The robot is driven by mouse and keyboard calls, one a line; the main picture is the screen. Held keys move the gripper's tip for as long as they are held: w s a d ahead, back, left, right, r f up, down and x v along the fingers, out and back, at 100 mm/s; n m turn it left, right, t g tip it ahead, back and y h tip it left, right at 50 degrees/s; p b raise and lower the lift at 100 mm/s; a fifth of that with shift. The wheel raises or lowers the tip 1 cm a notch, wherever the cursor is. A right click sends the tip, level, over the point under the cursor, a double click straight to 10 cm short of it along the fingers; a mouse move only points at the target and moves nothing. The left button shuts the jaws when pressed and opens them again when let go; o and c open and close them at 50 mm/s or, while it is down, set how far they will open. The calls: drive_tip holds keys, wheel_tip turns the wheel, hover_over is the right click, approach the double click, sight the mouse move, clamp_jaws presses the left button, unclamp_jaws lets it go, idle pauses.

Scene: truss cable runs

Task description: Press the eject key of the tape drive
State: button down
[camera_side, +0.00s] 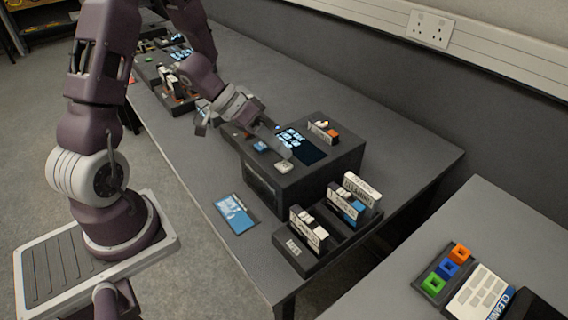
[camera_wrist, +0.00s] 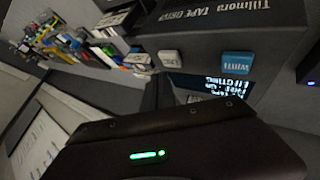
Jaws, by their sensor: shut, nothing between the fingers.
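The tape drive (camera_side: 330,170) is a dark box on the bench, with its name printed along its edge in the wrist view (camera_wrist: 285,35). Its top has a white key (camera_side: 284,167) and a blue key (camera_side: 261,147), beside a lit display (camera_side: 312,150). The wrist view shows the white key (camera_wrist: 170,58), the blue key (camera_wrist: 237,65) and the display (camera_wrist: 205,85). The key lettering is too small or turned to read surely. My gripper (camera_side: 287,153) is shut and empty, its tips just above the drive's top near the white key; contact cannot be told.
A rack (camera_side: 325,245) of upright cassettes stands in front right, and a blue card (camera_side: 235,213) lies at the bench's front edge. More equipment (camera_side: 170,80) stands on the far left.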

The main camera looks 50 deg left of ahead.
drive_tip(key=shift+r, duration=2.35)
drive_tip(key=shift+w, duration=0.1)
drive_tip(key=w+a+r+t+y, duration=0.2)
drive_tip(key=w+r+t+y, duration=0.15)
drive_tip(key=r, duration=0.25)
wheel_tip(320, 180, up, 8)
drive_tip(key=r+n+y, duration=0.1)
drive_tip(key=n+y, duration=0.1)
drive_tip(key=y, duration=0.5)
hover_over(280, 163)
drive_tip(key=s+a, duration=0.2)
drive_tip(key=a, duration=0.3)
drive_tip(key=s+d+f+g+h, duration=0.1)
drive_tip(key=s+d+g+h, duration=0.1)
drive_tip(key=s+d, duration=0.3)
drive_tip(key=s+d+f+m+g+h, duration=0.1)
drive_tip(key=s+d, duration=0.4)
drive_tip(key=s, duration=0.8)
drive_tip(key=shift+d+f+g+h, duration=0.3)
drive_tip(key=shift+f+g+h, duration=0.05)
drive_tip(key=shift+g, duration=0.2)
